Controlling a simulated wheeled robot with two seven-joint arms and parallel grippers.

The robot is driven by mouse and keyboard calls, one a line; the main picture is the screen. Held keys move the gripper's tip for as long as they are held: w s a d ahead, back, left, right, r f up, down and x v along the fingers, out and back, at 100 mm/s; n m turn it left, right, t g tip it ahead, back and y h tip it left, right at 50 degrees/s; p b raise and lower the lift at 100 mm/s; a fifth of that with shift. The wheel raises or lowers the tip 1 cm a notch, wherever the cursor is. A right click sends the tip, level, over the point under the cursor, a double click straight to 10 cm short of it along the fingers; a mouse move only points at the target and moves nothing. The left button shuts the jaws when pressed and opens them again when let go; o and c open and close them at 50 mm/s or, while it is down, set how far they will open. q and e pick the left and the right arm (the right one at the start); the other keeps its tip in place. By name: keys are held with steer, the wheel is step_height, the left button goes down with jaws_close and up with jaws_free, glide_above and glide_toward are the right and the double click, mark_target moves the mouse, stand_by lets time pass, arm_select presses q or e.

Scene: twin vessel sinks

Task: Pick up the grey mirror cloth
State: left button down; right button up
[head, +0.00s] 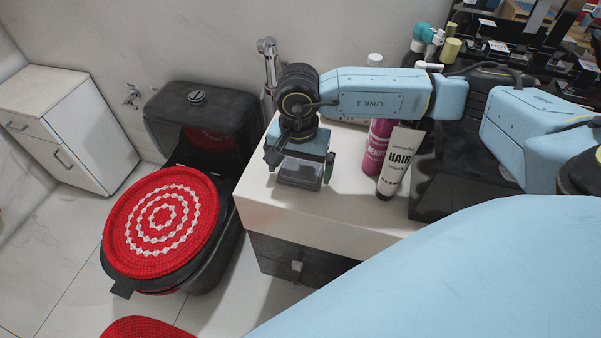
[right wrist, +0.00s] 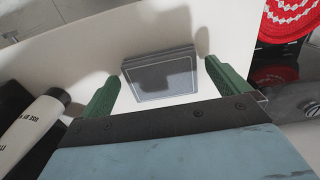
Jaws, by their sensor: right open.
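The grey mirror cloth (right wrist: 160,75) is a dark grey folded rectangle with a pale edge line, lying on the white counter in the right wrist view. It also shows in the head view (head: 298,178), near the counter's left end and partly covered by my right gripper (head: 300,168). The right gripper is open, with its green fingers pointing down at the cloth. In the right wrist view the fingers stand on either side of the cloth, apart from it, with nothing between them in their grip. My left gripper is not in view.
A white hair tube (head: 399,160) and a pink bottle (head: 376,145) stand on the counter (head: 350,212) to the right of the gripper. A faucet (head: 268,60) rises behind it. A black toilet with a red cover (head: 162,222) stands to the left.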

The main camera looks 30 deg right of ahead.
mark_target(299, 174)
steer(key=shift+f, duration=0.55)
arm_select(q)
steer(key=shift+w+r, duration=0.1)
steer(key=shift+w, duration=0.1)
arm_select(e)
steer(key=c, duration=0.8)
steer(key=shift+r, duration=0.1)
steer(key=shift+c, duration=0.2)
steer(key=shift+r, duration=0.25)
arm_select(q)
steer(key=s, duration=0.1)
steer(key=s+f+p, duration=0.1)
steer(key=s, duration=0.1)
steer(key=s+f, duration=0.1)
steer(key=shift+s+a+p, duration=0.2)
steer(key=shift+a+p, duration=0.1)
steer(key=shift+p, duration=0.05)
arm_select(e)
step_height(299, 174, up, 10)
steer(key=shift+f, duration=0.25)
